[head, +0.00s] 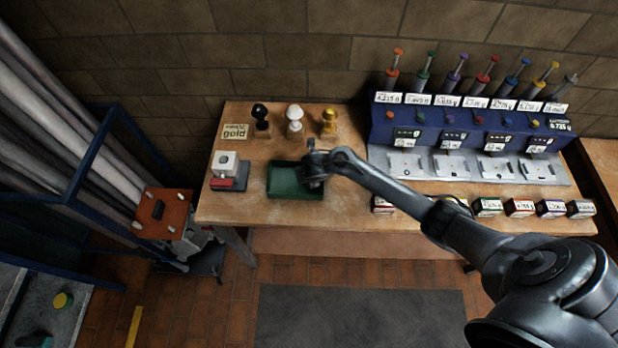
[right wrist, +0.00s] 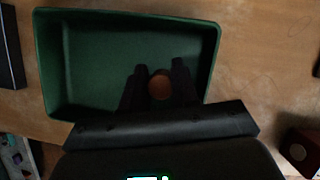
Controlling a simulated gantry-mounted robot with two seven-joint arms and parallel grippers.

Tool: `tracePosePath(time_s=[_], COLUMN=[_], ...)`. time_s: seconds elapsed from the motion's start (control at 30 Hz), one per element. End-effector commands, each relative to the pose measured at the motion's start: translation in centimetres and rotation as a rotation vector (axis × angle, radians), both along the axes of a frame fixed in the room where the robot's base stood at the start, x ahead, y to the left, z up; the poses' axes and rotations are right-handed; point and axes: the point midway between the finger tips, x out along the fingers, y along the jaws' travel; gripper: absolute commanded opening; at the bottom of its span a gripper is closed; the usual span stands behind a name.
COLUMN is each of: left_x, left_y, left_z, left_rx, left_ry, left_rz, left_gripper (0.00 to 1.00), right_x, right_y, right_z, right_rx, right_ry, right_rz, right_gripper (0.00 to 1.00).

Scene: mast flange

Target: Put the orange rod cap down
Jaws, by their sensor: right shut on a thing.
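The orange rod cap (right wrist: 159,87) is a small round orange-brown piece between the dark fingers of my right gripper (right wrist: 159,73) in the right wrist view. The gripper is shut on it. In the head view my right gripper (head: 312,168) is over the right part of a green tray (head: 281,182), and the cap is hidden there. The tray's floor also shows in the right wrist view (right wrist: 90,65), empty to the left of the fingers. I cannot tell whether the cap touches the tray floor. My left gripper is not in view.
Left of the tray stands a white-and-red device (head: 227,170). Black, white and yellow-knobbed stamps (head: 295,122) stand behind. A blue rack (head: 470,125) with colour-topped plungers is at right, with several small labelled boxes (head: 520,208) along the front edge.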

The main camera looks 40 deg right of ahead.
Motion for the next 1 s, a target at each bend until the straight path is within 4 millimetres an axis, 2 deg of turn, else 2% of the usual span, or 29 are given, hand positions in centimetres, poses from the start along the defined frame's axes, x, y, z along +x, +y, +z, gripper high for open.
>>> tracePosePath(time_s=[0.27,0.3,0.47,0.77,1.0], left_x=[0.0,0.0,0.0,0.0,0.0], left_y=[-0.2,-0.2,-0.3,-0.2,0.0], left_z=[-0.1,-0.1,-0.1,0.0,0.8], left_rx=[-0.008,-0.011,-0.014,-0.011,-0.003], left_ry=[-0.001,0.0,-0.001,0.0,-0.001], left_rz=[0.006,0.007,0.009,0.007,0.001], left_gripper=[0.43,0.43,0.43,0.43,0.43], right_x=[0.0,0.0,0.0,0.0,-0.6], right_y=[0.0,0.0,0.0,0.0,0.4], right_z=[-0.6,-0.6,-0.6,-0.5,1.6], right_rx=[0.0,-0.001,0.0,0.0,0.001], right_ry=[-0.001,-0.001,-0.001,-0.001,-0.003], right_rz=[0.0,0.001,0.0,0.0,0.001], right_gripper=[0.0,0.31,0.55,0.55,0.55])
